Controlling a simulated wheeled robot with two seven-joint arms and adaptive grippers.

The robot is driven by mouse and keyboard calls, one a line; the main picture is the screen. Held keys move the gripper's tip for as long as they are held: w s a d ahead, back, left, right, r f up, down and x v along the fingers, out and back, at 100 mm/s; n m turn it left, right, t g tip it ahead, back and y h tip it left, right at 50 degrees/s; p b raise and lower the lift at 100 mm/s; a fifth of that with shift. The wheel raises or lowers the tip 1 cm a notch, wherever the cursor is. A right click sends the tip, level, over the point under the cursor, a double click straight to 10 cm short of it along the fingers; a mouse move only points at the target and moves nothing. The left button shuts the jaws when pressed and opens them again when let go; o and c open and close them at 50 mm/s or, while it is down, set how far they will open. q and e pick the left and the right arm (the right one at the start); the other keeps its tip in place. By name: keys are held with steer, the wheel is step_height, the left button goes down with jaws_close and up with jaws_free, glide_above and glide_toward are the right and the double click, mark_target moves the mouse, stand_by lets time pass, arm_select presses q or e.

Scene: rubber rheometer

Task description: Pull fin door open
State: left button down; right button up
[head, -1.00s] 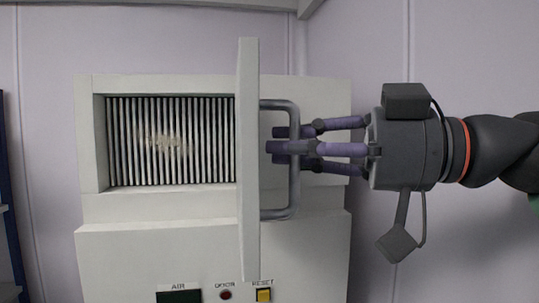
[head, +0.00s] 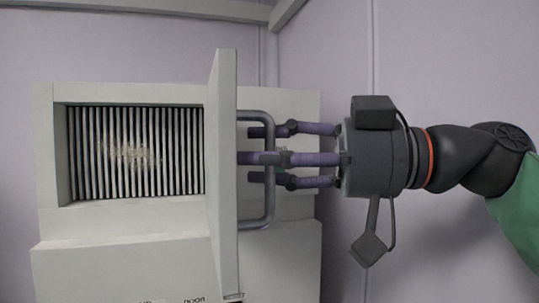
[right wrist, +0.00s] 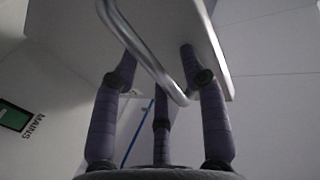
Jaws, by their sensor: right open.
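The fin door (head: 225,180) is a pale panel standing swung out from the cabinet, seen nearly edge-on in the head view. Its grey bar handle (head: 269,170) faces right. Left of the door, the opening shows a row of metal fins (head: 135,150) with a tan dusty patch. My right gripper (head: 252,158) is open, its purple fingers reaching left around the handle bar, close to the door's face. In the right wrist view, the handle (right wrist: 140,50) crosses between the fingers and the door panel (right wrist: 170,25) is behind it. Contact is unclear. My left gripper is not in view.
The pale machine cabinet (head: 120,255) fills the left side, with labels at the bottom edge partly cut off. A dark display marked MAINS (right wrist: 14,116) shows in the right wrist view. Plain wall panels (head: 450,60) stand behind my right arm.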

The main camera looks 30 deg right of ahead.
steer(key=shift+d, duration=0.15)
steer(key=v, duration=0.7)
stand_by(0.3)
steer(key=shift+s+d, duration=0.1)
steer(key=shift+s, duration=0.05)
stand_by(0.4)
